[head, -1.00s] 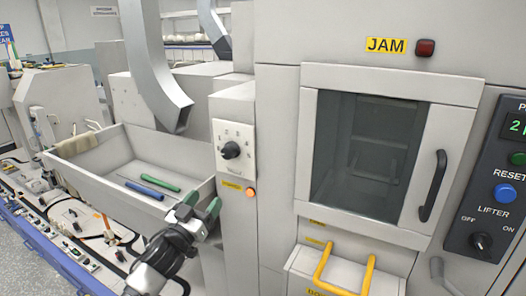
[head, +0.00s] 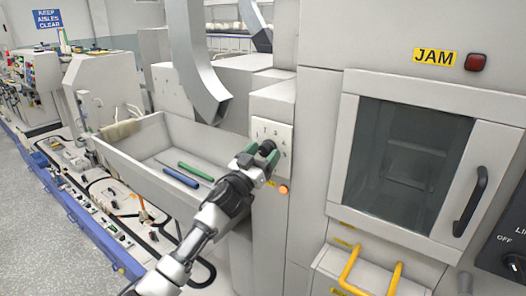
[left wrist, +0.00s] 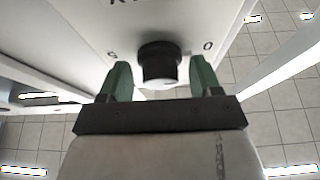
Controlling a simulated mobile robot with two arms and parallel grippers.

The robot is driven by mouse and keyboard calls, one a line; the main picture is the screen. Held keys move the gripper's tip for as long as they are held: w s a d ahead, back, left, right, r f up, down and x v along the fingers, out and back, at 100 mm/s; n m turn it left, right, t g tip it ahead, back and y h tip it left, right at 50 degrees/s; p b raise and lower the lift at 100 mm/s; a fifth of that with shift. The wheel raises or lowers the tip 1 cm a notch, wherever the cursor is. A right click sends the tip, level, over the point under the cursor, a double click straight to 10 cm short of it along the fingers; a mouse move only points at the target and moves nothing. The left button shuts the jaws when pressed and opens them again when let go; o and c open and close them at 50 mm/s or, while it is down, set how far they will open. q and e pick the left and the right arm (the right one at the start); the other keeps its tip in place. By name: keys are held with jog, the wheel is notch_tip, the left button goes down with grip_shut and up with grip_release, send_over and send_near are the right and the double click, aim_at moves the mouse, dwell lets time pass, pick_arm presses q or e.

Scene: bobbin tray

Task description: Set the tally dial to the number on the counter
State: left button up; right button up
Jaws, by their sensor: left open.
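The tally dial is a black knob (left wrist: 160,62) on a white plate (head: 283,134) with several small marks around it. In the head view my left gripper (head: 262,155) is in front of the plate and hides most of the knob. In the left wrist view its green fingertips (left wrist: 160,82) are open, one on each side of the knob, with a gap to each side. My right gripper is not seen.
An orange lamp (head: 283,189) sits just below the dial plate. A grey tray (head: 125,150) with a blue bobbin (head: 180,177) and a green bobbin (head: 195,171) is to the left. A metal chute (head: 197,60) hangs above it. A windowed door (head: 345,150) is to the right.

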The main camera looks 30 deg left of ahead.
pick_arm(q)
jog(key=shift+c, duration=0.3)
jog(key=c, duration=0.9)
jog(key=shift+o, duration=0.2)
jog(key=shift+a+m, duration=0.1)
jog(key=shift+m, duration=0.4)
jog(key=m+h, duration=0.2)
jog(key=m, duration=0.2)
jog(key=shift+r+g+h, duration=0.1)
jog(key=shift+g+h, duration=0.2)
jog(key=shift+g, duration=0.1)
jog(key=m+g+h+p, duration=0.1)
jog(key=m, duration=0.2)
jog(key=m+h+p, duration=0.1)
jog(key=m, duration=0.2)
jog(key=shift+a+r+g, duration=0.1)
jog(key=shift+a+g, duration=0.05)
jog(key=shift+g, duration=0.25)
jog(key=m+g+p, duration=0.1)
jog(key=m, duration=0.2)
jog(key=m+g+h+p, duration=0.1)
jog(key=m, duration=0.2)
jog(key=shift+r, duration=0.15)
jog(key=shift+m+g+p, duration=0.7)
jog(key=shift+m+p, duration=0.3)
jog(key=shift+m, duration=0.5)
